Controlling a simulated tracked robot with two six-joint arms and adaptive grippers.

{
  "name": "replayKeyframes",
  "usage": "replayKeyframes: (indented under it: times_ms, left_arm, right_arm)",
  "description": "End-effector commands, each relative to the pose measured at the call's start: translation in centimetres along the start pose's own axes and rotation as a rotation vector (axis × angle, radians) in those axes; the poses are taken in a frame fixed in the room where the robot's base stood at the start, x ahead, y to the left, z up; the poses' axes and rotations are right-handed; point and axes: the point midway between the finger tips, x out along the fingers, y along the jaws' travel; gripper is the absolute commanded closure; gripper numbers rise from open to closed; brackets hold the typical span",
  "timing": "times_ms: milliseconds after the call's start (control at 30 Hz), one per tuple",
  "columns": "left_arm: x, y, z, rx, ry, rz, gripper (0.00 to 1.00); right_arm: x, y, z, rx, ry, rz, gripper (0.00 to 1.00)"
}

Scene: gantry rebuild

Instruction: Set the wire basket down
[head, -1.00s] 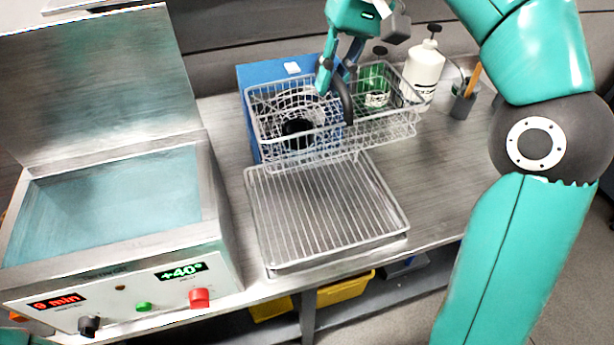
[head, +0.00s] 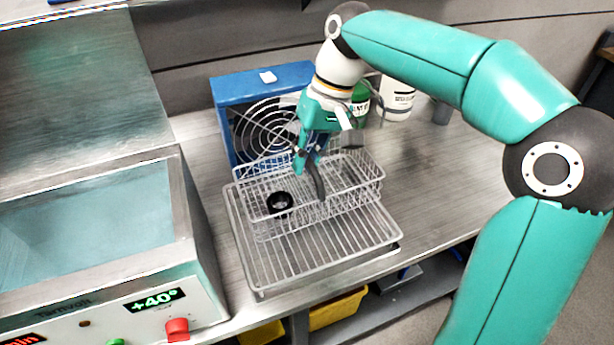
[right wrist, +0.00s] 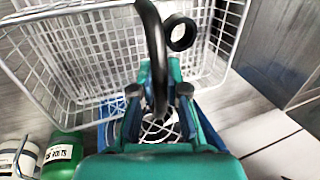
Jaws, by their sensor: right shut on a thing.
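The wire basket (head: 352,200) is over the wire drain rack (head: 330,255), roughly level; I cannot tell whether it touches the rack or hangs just above it. A black ring (head: 280,201) lies inside its left part. My right gripper (head: 309,168) is shut on the basket's dark arched handle (head: 318,182). In the right wrist view, the handle (right wrist: 154,45) runs between the fingers, with the basket mesh (right wrist: 75,55) and the ring (right wrist: 181,32) beyond. My left gripper is not in view.
A blue fan unit (head: 222,125) stands behind the basket. A green can (head: 361,98) and a white bottle (head: 397,100) stand at the back. A steel bath (head: 185,230) with an open lid is at the left. The bench (head: 430,165) right of the rack is clear.

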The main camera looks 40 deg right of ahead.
Motion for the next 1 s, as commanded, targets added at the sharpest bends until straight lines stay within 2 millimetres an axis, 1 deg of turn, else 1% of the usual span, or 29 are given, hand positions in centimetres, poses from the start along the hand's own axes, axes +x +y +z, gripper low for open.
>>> replayKeyframes:
  times_ms: [67,300,400,567,600,667,700,733,1000]
  left_arm:
    - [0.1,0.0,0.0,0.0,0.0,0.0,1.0]
    - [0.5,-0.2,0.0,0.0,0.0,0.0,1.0]
    - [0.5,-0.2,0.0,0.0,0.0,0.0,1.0]
    - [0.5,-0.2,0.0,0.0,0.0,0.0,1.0]
    - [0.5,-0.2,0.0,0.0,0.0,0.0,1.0]
    - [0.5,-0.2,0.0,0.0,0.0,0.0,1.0]
    - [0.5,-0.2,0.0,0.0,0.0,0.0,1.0]
    - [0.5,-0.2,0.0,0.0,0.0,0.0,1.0]
    - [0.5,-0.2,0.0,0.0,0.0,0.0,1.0]
  right_arm:
    - [0.4,0.1,0.0,0.001,0.0,-0.001,1.0]
    - [3.3,1.0,0.0,0.001,0.0,-0.001,1.0]
    - [3.6,1.1,0.0,0.0,0.001,-0.001,1.0]
    - [3.6,1.1,0.0,0.0,0.001,0.0,1.0]
    - [3.7,1.1,0.0,0.0,-0.001,0.001,0.82]
    - [3.7,1.1,0.0,0.0,-0.001,0.001,0.72]
    - [3.7,1.1,0.0,0.0,-0.001,0.001,0.65]
    - [3.7,1.1,0.0,0.0,-0.001,0.0,0.62]
    - [3.6,1.1,0.0,0.0,-0.001,0.0,0.62]
